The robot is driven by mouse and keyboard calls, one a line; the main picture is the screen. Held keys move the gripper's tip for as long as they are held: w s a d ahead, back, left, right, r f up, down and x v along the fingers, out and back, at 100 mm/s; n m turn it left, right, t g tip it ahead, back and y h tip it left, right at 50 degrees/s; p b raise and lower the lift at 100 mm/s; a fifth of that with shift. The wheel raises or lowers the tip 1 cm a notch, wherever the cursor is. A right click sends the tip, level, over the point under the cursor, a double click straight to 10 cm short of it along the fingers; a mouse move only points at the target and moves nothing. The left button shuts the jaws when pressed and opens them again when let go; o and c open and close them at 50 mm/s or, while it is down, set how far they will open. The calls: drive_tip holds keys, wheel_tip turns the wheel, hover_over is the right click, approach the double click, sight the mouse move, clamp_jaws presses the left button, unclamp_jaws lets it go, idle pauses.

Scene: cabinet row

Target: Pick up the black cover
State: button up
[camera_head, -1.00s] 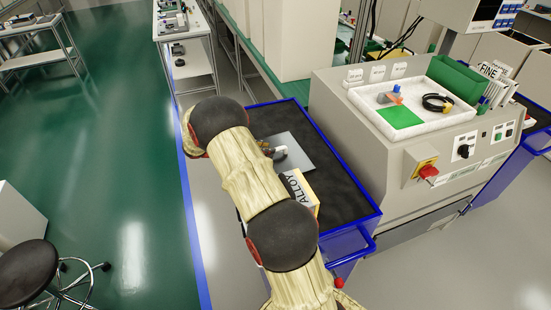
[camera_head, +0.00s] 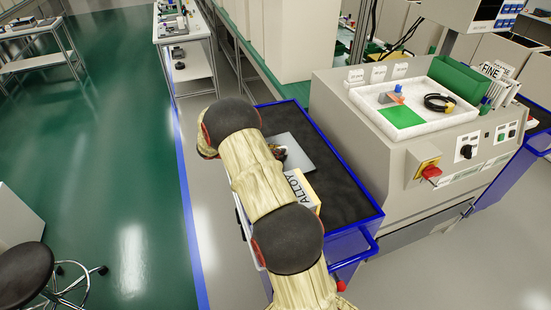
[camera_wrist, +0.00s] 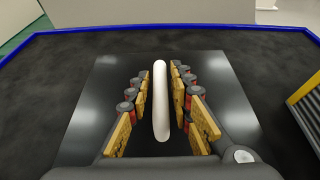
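The black cover is a flat, dark, shiny square plate (camera_wrist: 215,85) with a white upright bar-shaped handle (camera_wrist: 161,100) in its middle. In the head view the plate (camera_head: 299,152) looks grey and lies on the black top of the blue-edged cart. My gripper (camera_wrist: 160,100) is open above the plate, with its yellow-padded fingers on either side of the white handle. A gap shows between the handle and each row of fingers. In the head view my arm hides most of the gripper and the handle.
A yellow box labelled ALLOY (camera_head: 301,191) stands close to the plate, and its edge shows at right in the wrist view (camera_wrist: 308,100). The cart's raised blue rim (camera_head: 356,228) surrounds the top. A grey machine with a white tray (camera_head: 455,117) stands to the right.

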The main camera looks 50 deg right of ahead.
clamp_jaws()
idle(0.6)
